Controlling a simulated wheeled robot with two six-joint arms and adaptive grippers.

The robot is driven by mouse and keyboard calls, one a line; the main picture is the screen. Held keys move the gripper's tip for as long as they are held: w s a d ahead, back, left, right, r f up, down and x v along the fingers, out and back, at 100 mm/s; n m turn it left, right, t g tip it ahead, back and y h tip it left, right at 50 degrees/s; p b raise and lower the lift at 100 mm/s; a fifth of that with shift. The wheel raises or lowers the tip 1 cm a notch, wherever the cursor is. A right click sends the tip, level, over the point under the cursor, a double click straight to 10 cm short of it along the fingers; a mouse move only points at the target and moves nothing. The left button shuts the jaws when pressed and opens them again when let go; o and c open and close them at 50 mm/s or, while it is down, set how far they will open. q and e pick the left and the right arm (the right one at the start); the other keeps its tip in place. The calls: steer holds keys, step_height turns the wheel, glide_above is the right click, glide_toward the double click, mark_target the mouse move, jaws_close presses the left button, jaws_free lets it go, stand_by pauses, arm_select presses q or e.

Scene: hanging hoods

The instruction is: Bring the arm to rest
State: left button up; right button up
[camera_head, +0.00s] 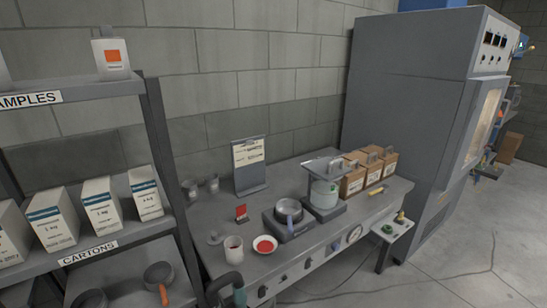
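Neither of my grippers can be made out in the head view. A dark, curved piece with a teal part (228,287) shows at the bottom edge, in front of the bench; I cannot tell what it is. No object is seen held.
A grey bench (225,210) carries a pan on a burner (288,211), a red-filled dish (265,245), a cup (233,249) and brown boxes (378,169). A shelf rack (157,140) stands left, a tall grey cabinet (405,95) right. Open floor (480,245) lies at lower right.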

arm_select(q)
steer(key=s+a+f+n+g+y+b, duration=0.1)
steer(key=s+a+f+n+g, duration=0.15)
steer(key=s+f+n, duration=0.6)
steer(key=s+a+f+n+g+y, duration=0.1)
steer(key=s+a+f+n+g, duration=0.2)
steer(key=f, duration=1)
steer(key=s+a+f+n+g+y+b, duration=0.1)
steer(key=s+f+n+g, duration=0.1)
steer(key=s+f+n, duration=0.6)
steer(key=s+f+n+g, duration=0.3)
steer(key=s+f+n, duration=0.2)
steer(key=s, duration=0.5)
steer(key=s+a+f+n+g, duration=0.1)
steer(key=s+f+n+g, duration=0.3)
steer(key=s+f, duration=0.6)
steer(key=shift+s+a+n, duration=0.25)
steer(key=shift+s+n, duration=0.5)
steer(key=shift+n, duration=0.2)
arm_select(e)
steer(key=s+f, duration=0.2)
steer(key=shift+s+f, duration=0.1)
steer(key=shift+f, duration=0.25)
steer(key=shift+s, duration=0.1)
